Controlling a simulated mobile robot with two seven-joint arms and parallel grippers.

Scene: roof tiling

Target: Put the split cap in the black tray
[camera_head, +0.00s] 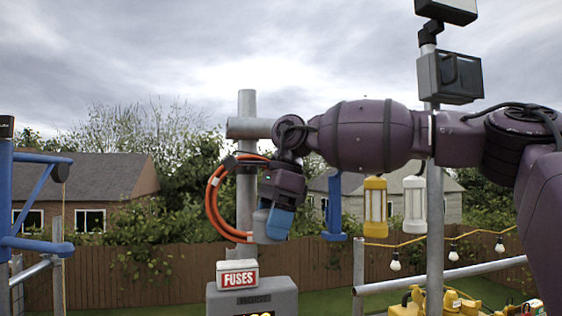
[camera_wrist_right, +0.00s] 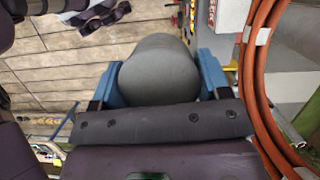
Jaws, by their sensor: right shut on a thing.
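My right gripper (camera_head: 270,222) hangs from the arm that comes in from the right in the head view, with its blue fingers low. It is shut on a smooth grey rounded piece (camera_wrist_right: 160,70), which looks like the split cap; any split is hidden. The wrist view shows the blue fingers on both sides of the piece. In the head view its grey side (camera_head: 260,226) shows beside the blue finger. I cannot make out the black tray in either view. My left gripper is not in view.
Orange hoses (camera_head: 213,200) loop beside the right gripper. A grey hoist box (camera_head: 265,300) with a FUSES box (camera_head: 237,274) stands below. Yellow (camera_head: 375,207) and white (camera_head: 414,205) lamps hang to the right. A blue frame (camera_head: 30,243) stands at left. Planks (camera_wrist_right: 60,60) show in the wrist view.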

